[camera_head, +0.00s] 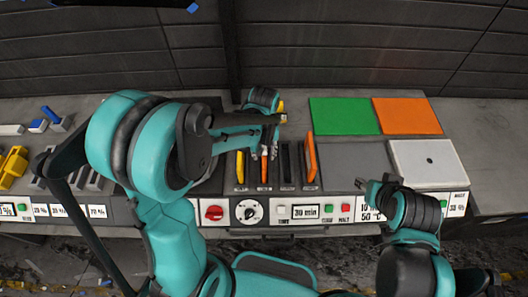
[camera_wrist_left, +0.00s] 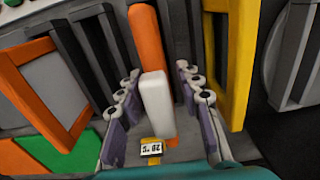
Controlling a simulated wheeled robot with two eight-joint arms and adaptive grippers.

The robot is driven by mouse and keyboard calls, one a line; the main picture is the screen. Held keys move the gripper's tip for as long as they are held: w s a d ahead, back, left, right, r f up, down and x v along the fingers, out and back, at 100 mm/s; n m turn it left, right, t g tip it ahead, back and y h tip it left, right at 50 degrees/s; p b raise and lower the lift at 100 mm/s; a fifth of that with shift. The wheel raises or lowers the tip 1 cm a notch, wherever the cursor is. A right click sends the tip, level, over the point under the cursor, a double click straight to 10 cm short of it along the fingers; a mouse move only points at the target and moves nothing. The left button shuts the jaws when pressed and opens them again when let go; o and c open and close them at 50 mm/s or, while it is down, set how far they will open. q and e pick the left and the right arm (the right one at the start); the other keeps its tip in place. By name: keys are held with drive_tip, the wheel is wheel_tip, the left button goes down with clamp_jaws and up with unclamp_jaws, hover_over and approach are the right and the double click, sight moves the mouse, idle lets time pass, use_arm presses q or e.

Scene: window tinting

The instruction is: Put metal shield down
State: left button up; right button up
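I cannot single out the metal shield with certainty. My left gripper (camera_head: 274,122) is above the slotted part of the bench. In the left wrist view its fingers (camera_wrist_left: 158,105) are spread. An orange tool (camera_wrist_left: 147,40) with a white block-like end (camera_wrist_left: 156,98) stands between them, with gaps on both sides. This orange tool also shows in the head view (camera_head: 264,168). Dark upright plates (camera_head: 286,160) stand to its right in the head view. My right gripper (camera_head: 372,187) is over the grey panel's front edge; its finger opening is too small to judge.
A yellow frame (camera_wrist_left: 240,60) and an orange frame (camera_head: 310,158) flank the tool slots. Green (camera_head: 342,116), orange (camera_head: 408,116), grey (camera_head: 350,160) and white (camera_head: 428,163) panels lie on the right. Yellow parts (camera_head: 12,166) sit at far left. A knob panel (camera_head: 290,211) runs along the front.

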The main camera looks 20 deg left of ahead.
use_arm(q)
drive_tip(key=shift+r, duration=0.1)
wheel_tip(320, 180, up, 12)
drive_tip(key=p, duration=0.3)
drive_tip(key=shift+s+a+r, duration=0.1)
drive_tip(key=shift+s+r, duration=0.15)
drive_tip(key=shift+r, duration=0.05)
drive_tip(key=s+a+r+m+t, duration=0.1)
drive_tip(key=s+a+t, duration=0.1)
drive_tip(key=s, duration=0.3)
drive_tip(key=s+a+r+m+t, duration=0.2)
drive_tip(key=s+t, duration=0.2)
drive_tip(key=t, duration=0.1)
drive_tip(key=shift+s+a+r, duration=0.25)
drive_tip(key=shift+s+r, duration=0.05)
drive_tip(key=shift+s, duration=0.1)
